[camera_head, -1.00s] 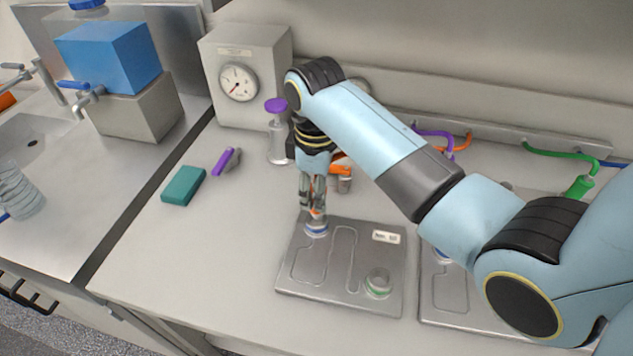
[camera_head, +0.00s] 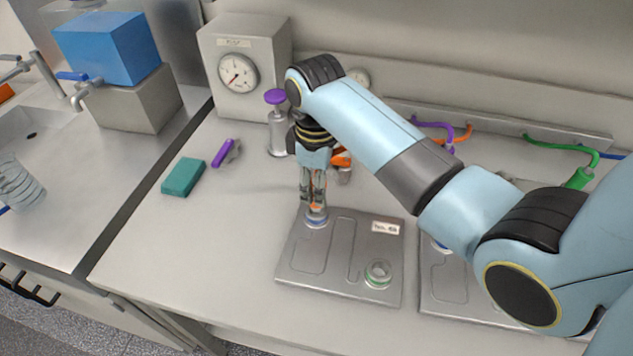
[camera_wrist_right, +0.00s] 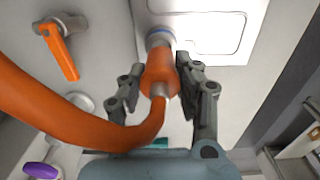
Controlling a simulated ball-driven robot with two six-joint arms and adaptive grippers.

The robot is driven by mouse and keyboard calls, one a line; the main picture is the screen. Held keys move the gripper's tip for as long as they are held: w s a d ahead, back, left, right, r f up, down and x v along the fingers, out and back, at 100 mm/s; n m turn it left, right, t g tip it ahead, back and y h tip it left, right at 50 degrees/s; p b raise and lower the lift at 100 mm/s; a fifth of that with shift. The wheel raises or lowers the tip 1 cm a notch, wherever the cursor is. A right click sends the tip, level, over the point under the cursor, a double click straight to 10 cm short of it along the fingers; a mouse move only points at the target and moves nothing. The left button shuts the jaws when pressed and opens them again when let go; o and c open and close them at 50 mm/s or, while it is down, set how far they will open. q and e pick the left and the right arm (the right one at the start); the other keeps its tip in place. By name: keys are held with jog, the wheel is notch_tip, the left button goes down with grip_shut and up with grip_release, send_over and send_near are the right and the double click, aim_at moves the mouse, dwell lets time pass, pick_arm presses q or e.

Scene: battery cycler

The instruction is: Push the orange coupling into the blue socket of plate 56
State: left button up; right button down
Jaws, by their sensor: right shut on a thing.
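The orange coupling (camera_wrist_right: 160,75) is held between the fingers of my right gripper (camera_head: 314,198), which is shut on it. An orange hose runs from its rear end in the right wrist view. The coupling's front end (camera_head: 316,207) is at the blue socket (camera_head: 316,219) on the grey plate (camera_head: 330,275). The blue ring (camera_wrist_right: 158,36) shows just beyond the coupling in the wrist view. I cannot tell how deep the coupling sits. The plate's label (camera_head: 385,228) is too small to read surely. My left gripper is not in view.
A green-ringed socket (camera_head: 378,274) is on the same plate. A second plate (camera_head: 450,292) lies to the right, partly behind my arm. An orange-handled valve (camera_head: 342,160), purple-topped cylinder (camera_head: 280,130) and teal block (camera_head: 183,177) stand behind and left. The counter left of the plate is clear.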

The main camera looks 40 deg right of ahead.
jog(key=shift+f, duration=0.3)
jog(key=shift+f, duration=0.2)
jog(key=shift+f, duration=0.2)
jog(key=shift+f, duration=0.55)
dwell(0.5)
jog(key=shift+c, duration=2.3)
grip_release()
notch_tip(320, 180, up, 12)
jog(key=shift+a+f, duration=0.1)
jog(key=shift+s, duration=0.1)
